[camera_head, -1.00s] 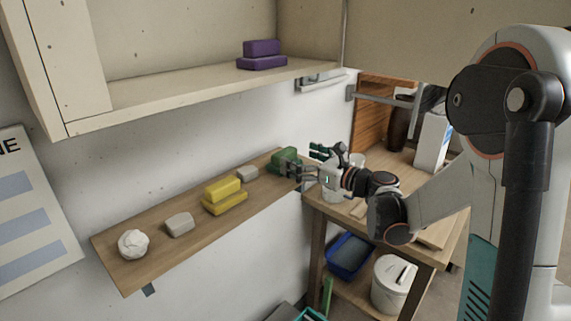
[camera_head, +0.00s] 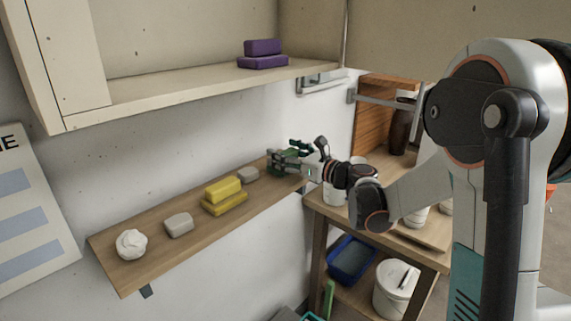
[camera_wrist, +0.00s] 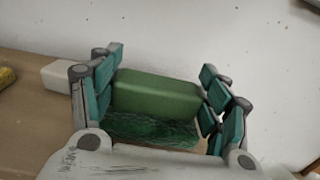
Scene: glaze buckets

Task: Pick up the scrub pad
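The scrub pad (camera_wrist: 155,95) is a green block with a darker, rough green layer showing below its near side. It rests at the right end of the wooden wall shelf (camera_head: 150,263). My gripper (camera_head: 280,157) is at that end of the shelf, with its teal-padded fingers spread. In the wrist view the fingers (camera_wrist: 163,78) stand on the left and right of the block, close to its ends. I cannot tell whether they touch it. In the head view the fingers mostly hide the pad.
Along the shelf are a small grey block (camera_head: 248,174), stacked yellow sponges (camera_head: 224,195), a pale block (camera_head: 179,225) and a white lump (camera_head: 131,243). Purple blocks (camera_head: 262,55) sit in the cabinet above. A wooden table (camera_head: 410,240) with containers stands at right.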

